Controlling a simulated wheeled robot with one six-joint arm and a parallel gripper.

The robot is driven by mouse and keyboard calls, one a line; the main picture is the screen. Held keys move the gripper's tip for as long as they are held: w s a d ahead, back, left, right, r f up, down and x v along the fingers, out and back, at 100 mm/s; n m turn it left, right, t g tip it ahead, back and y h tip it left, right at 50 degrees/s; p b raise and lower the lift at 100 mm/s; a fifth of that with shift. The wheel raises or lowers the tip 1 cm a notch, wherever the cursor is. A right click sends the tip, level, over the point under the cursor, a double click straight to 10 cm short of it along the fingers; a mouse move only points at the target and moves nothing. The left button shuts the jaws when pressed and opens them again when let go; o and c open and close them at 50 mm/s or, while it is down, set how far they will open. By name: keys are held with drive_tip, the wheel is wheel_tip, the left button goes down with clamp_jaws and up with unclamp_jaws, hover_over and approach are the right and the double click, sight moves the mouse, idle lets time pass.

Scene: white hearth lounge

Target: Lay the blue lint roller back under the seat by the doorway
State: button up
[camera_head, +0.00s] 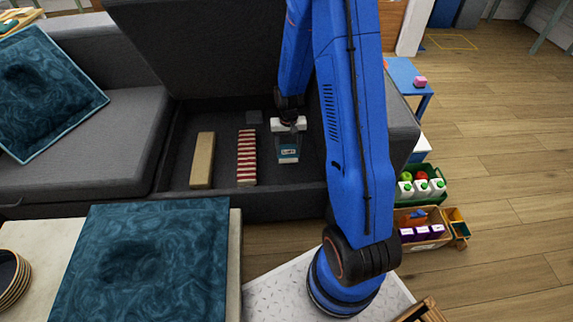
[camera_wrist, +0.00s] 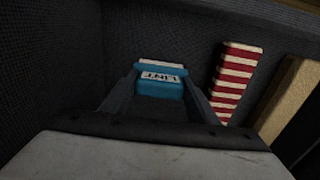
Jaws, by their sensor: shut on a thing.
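The blue lint roller (camera_head: 287,154) is inside the open storage bay (camera_head: 222,112) under the lifted sofa seat (camera_head: 205,50). My gripper (camera_head: 288,126) reaches down into the bay and is shut on the roller. In the wrist view the roller (camera_wrist: 160,88), with a white label reading LINT, sits between the two fingers of my gripper (camera_wrist: 160,95). I cannot tell whether its underside touches the bay floor. The doorway is not clearly shown.
A teal cushion (camera_head: 145,262) lies on the front table. Crates with bottles (camera_head: 422,188) stand right of the sofa.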

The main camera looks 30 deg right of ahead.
sight(288, 162)
drive_tip(key=shift+f, duration=4.3)
drive_tip(key=o, duration=1.2)
drive_tip(key=shift+f, duration=0.15)
